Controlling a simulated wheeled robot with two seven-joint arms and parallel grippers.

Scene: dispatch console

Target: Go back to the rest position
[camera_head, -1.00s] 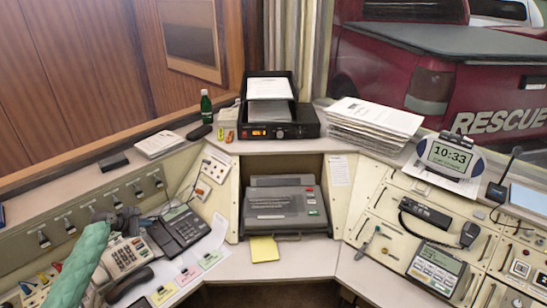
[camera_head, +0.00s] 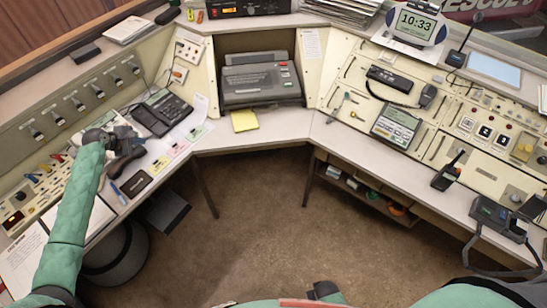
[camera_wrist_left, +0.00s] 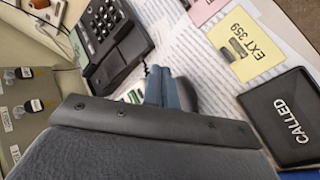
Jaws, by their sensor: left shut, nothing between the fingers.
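My left arm, in a green sleeve, reaches up from the lower left in the head view. My left gripper (camera_head: 122,141) is shut and empty over the left desk, in front of the beige telephone, which it partly hides. In the left wrist view its blue-grey fingers (camera_wrist_left: 166,88) are together, with nothing between them. A dark handset (camera_head: 122,163) lies close beside the gripper; I cannot tell whether they touch. My right gripper is not recognisable in any view.
A black desk phone (camera_head: 160,112) stands just right of the gripper. Paper tags and a dark "CALLED" plate (camera_wrist_left: 291,112) lie along the left desk edge. The grey machine (camera_head: 262,80) fills the middle bay. Open carpet (camera_head: 255,205) lies in front of the console.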

